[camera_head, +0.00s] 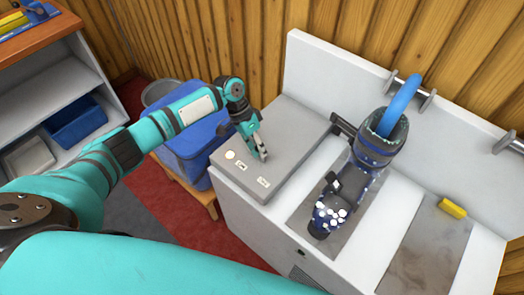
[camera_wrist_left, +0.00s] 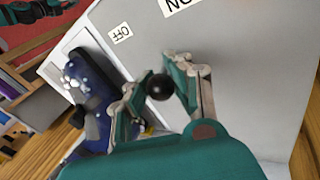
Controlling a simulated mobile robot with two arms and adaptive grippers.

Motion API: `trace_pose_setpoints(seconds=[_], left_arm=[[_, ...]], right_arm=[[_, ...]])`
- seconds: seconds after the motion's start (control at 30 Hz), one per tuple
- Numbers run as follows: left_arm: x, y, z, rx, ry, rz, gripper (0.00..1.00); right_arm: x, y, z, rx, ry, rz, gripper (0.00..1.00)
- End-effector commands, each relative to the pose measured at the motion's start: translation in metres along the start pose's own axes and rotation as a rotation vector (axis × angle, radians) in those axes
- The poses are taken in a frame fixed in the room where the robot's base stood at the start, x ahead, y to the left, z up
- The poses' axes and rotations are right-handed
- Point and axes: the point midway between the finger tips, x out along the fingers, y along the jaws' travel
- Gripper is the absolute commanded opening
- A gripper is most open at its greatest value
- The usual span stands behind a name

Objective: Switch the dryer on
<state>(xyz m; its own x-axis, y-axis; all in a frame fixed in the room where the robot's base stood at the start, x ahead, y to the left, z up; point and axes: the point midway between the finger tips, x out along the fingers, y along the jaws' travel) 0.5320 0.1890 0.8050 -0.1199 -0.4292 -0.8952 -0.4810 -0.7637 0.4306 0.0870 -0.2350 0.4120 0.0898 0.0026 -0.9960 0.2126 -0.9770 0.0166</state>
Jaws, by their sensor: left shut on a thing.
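The grey dryer box (camera_head: 290,125) stands at the left end of the white bench, with a pale round disc (camera_head: 230,155) and two small labels on top. In the left wrist view, an OFF label (camera_wrist_left: 120,32) and part of an ON label (camera_wrist_left: 180,3) show on its grey face. My left gripper (camera_head: 262,153) is over the box top. In the wrist view its fingers (camera_wrist_left: 156,88) are shut around a round black knob (camera_wrist_left: 158,87). In the head view the gripper hides the knob. My right gripper is out of view.
A dark blue boot (camera_head: 372,150) with a blue hose (camera_head: 403,100) in its top stands on the bench, right of the box. A yellow block (camera_head: 453,208) lies further right. A blue bin (camera_head: 195,145) stands left of the bench, near my left arm.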

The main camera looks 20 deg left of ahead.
Motion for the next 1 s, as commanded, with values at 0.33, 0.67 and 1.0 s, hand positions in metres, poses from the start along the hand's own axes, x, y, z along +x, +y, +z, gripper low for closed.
trace_pose_setpoints(seconds=[0.33,0.67,1.0], left_arm=[[-0.0061,-0.003,-0.0043,0.0,0.03,0.087,0.0],[-0.0078,-0.0032,-0.005,0.0,0.033,0.09,0.0],[-0.0048,-0.0045,-0.0021,-0.003,0.025,0.088,0.49]], right_arm=[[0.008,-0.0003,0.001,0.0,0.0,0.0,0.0],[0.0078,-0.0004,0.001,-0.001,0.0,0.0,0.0],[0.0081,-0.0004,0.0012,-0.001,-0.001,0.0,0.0]])
